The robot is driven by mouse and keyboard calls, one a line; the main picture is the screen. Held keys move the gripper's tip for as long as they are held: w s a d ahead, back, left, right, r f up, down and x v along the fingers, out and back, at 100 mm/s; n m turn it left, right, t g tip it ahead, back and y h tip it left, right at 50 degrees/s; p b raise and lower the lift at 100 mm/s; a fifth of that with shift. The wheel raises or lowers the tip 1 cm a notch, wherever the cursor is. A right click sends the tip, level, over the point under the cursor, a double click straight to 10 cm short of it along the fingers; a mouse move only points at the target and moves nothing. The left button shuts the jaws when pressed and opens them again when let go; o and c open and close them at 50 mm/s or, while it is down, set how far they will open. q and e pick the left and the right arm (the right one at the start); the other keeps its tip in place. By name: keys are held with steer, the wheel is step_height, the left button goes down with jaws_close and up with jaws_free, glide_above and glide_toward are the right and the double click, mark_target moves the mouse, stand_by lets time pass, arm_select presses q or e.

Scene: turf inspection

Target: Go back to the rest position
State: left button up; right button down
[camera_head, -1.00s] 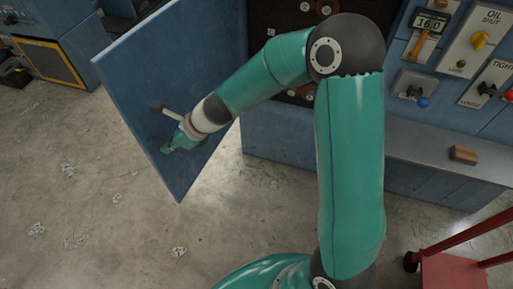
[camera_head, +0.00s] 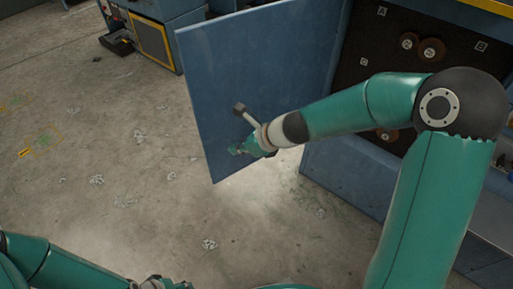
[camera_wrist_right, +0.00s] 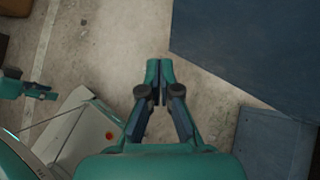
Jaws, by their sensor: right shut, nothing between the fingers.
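My right arm reaches across the head view from the right, in front of an open blue cabinet door (camera_head: 235,70). Its gripper (camera_head: 236,150) shows against the lower part of the door. In the right wrist view the gripper (camera_wrist_right: 153,75) has its fingertips together, with nothing between them. The door (camera_wrist_right: 250,45) lies to the right of the fingers there, apart from them. My left arm shows at the bottom left of the head view, its gripper (camera_head: 165,284) partly cut off by the lower edge. Whether its fingers are open is unclear.
The cabinet's dark board (camera_head: 370,55) with lettered labels and round brown pieces stands behind my right arm. A blue machine with a yellow-framed panel (camera_head: 151,43) stands at the back left. Bare concrete floor (camera_head: 110,140) lies open to the left of the door.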

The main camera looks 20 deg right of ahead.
steer(key=s+d+r+p, duration=0.1)
steer(key=s+r+p, duration=0.3)
steer(key=s+r, duration=0.3)
steer(key=shift+s+d+r, duration=0.15)
steer(key=shift+s+d, duration=0.25)
steer(key=s+a+f+n+g+h+p, duration=0.1)
steer(key=s+f+n+p, duration=0.4)
steer(key=n, duration=0.8)
steer(key=s+a+f+n+g+p, duration=0.3)
steer(key=s+f+n+g+p, duration=0.2)
steer(key=s+f+n, duration=0.5)
step_height(320, 180, down, 3)
steer(key=n+p, duration=0.1)
steer(key=n, duration=0.1)
steer(key=shift+a+n+h, duration=0.3)
steer(key=shift+n+h, duration=0.1)
steer(key=shift+a, duration=0.1)
